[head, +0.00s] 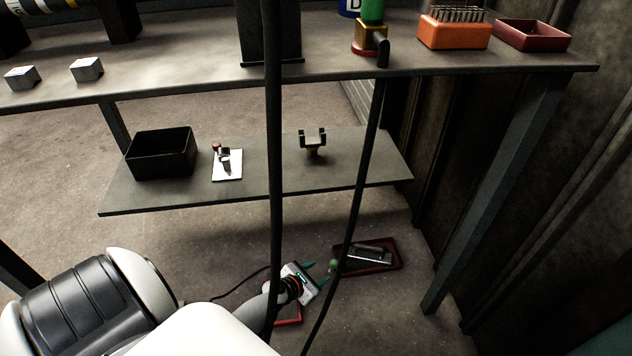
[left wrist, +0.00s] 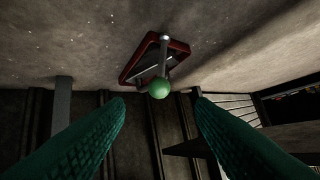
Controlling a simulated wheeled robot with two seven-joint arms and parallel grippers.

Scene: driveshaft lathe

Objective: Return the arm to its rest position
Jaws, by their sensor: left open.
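My left gripper (head: 320,271) is low over the floor, at the end of the pale arm that comes in from the lower left. Its two teal fingers are spread, with nothing between them. In the left wrist view the open gripper (left wrist: 160,100) points at a green ball (left wrist: 159,88) on a metal rod, just beyond the fingertips. My right gripper is not in view.
A workbench (head: 190,75) spans the top, with a lower shelf (head: 255,190) holding a black box (head: 160,153), a small white stand (head: 227,166) and a forked holder (head: 313,139). A bench leg (head: 490,200) and dark wall are right. Two dark strands hang in front.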

